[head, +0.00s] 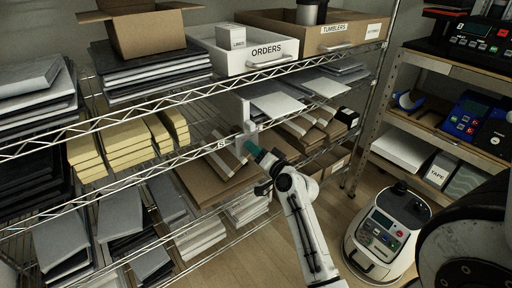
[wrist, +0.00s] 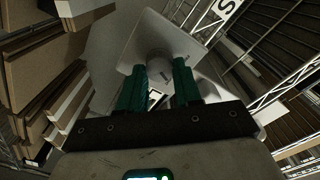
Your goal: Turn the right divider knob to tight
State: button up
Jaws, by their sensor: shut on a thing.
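The right divider (head: 243,108) is a pale upright plate at the shelf's front edge, right of the middle of the head view. Its plate also shows in the wrist view (wrist: 150,40). The divider knob (wrist: 159,64) is a pale round piece in front of the plate, with a small dark mark near it. My gripper (head: 250,147) has teal fingers and reaches up to the knob from below. In the wrist view my gripper (wrist: 160,80) is shut on the knob, one finger on each side. The fingers hide part of the knob, and its setting cannot be read.
Wire shelf edges run close around my gripper. Brown and white flat stock (head: 225,165) lies below left, and yellow stacks (head: 120,140) stand further left. An orders tray (head: 240,55) is above. A rounded white machine (head: 385,235) stands on the floor at right.

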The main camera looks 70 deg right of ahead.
jog(key=shift+m+p, duration=0.4)
jog(key=shift+m, duration=0.7)
jog(key=o, duration=1)
jog(key=shift+o, duration=0.2)
jog(key=v, duration=1.1)
jog(key=shift+b, duration=0.4)
jog(key=shift+d, duration=0.15)
